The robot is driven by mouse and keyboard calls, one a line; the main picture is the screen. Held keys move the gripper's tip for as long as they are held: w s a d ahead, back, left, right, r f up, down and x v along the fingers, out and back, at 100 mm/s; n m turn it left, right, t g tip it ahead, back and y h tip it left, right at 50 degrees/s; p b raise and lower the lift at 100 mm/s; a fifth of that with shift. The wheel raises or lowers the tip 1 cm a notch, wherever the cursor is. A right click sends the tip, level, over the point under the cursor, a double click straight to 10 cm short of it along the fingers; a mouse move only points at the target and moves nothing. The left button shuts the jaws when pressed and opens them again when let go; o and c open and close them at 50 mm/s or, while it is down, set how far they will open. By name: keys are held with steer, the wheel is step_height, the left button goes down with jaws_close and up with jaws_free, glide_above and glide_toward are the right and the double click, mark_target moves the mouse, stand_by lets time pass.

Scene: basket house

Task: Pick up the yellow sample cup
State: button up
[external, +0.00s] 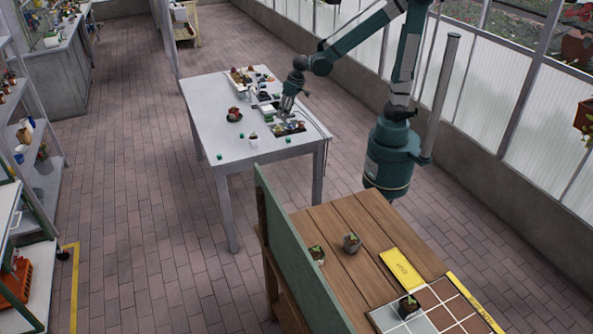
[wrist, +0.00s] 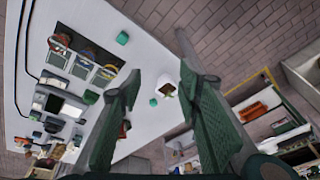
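My gripper (wrist: 161,78) is open, its two green fingers spread and nothing between them. In the external view it hangs over the white table (external: 208,97), close to a dark tray (external: 289,128) of small coloured cups. The wrist view shows the tray (wrist: 95,46) left of the fingers.
Green cubes (external: 219,156) lie on the table, one (wrist: 123,38) near the tray. A full tray (external: 251,75) is at the back. The table's left part is mostly clear.

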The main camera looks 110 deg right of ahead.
steer(key=d+f+m+g, duration=0.1)
steer(key=d+f+m, duration=0.2)
steer(key=d+f, duration=0.55)
steer(key=m+g, duration=0.1)
steer(key=m, duration=0.2)
glide_above(279, 131)
steer(key=s+d, duration=0.1)
step_height(279, 131, down, 5)
steer(key=shift+s+d+f+b, duration=0.1)
steer(key=shift+s+b, duration=0.05)
steer(key=shift+b, duration=0.15)
steer(key=shift+d+f, duration=0.15)
steer(key=shift+f, duration=1.05)
steer(key=shift+w+d+f+b, duration=0.15)
steer(key=shift+f+b, duration=0.2)
steer(key=shift+f, duration=0.95)
steer(key=shift+w+d+f+b, duration=0.15)
steer(key=shift+f+b, duration=0.2)
steer(key=shift+f, duration=0.95)
steer(key=shift+c, duration=0.7)
steer(key=c, duration=0.5)
